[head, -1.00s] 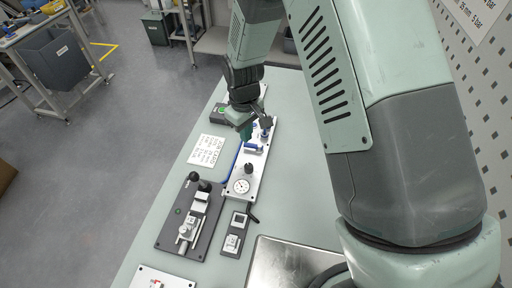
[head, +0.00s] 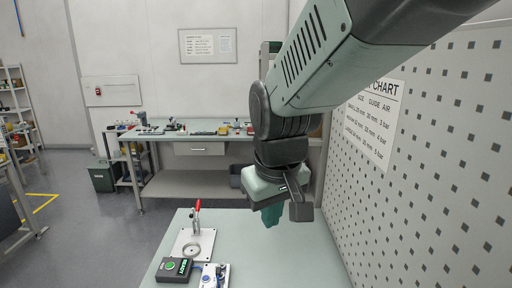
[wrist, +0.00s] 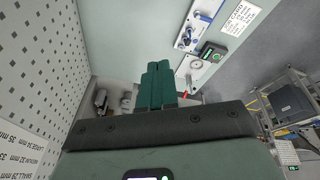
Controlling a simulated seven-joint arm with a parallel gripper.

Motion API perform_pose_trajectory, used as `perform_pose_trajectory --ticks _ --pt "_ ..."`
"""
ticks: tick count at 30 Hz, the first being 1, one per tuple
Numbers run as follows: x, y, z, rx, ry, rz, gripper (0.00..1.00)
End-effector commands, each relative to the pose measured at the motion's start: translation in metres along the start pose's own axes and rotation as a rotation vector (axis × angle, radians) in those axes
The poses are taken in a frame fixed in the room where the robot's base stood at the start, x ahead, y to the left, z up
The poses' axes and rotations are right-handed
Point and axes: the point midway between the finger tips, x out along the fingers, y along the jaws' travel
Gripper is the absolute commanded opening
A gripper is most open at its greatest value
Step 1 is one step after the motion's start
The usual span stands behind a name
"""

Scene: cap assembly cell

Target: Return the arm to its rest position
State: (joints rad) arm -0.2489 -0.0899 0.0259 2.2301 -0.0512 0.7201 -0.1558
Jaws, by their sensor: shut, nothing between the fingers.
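My gripper (head: 271,215) hangs over the right part of the green bench top in the head view, pointing down, well above the surface. Its green fingers (wrist: 158,84) are together in the wrist view, with nothing between them. My arm reaches in from the upper right of the head view. The fingers touch nothing.
On the bench (head: 290,248), a white plate with a red-handled clamp (head: 196,222), a dark box with a green button (head: 174,269) and a blue-and-white fixture (head: 214,276) stand left of my gripper. A perforated panel (head: 430,170) with a chart rises on the right. Bench below is clear.

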Motion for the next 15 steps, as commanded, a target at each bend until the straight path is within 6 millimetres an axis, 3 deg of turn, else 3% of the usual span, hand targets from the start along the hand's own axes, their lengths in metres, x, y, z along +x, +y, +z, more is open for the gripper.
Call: perform_pose_trajectory --ticks 1,6,12,15 --pt "-0.021 0.008 0.015 0.052 0.03 0.014 0.0" --pt "-0.07 0.022 0.07 0.216 0.104 0.05 0.0" --pt "-0.098 0.023 0.121 0.359 0.172 0.076 0.0" --pt "-0.103 0.021 0.135 0.396 0.189 0.082 0.0"
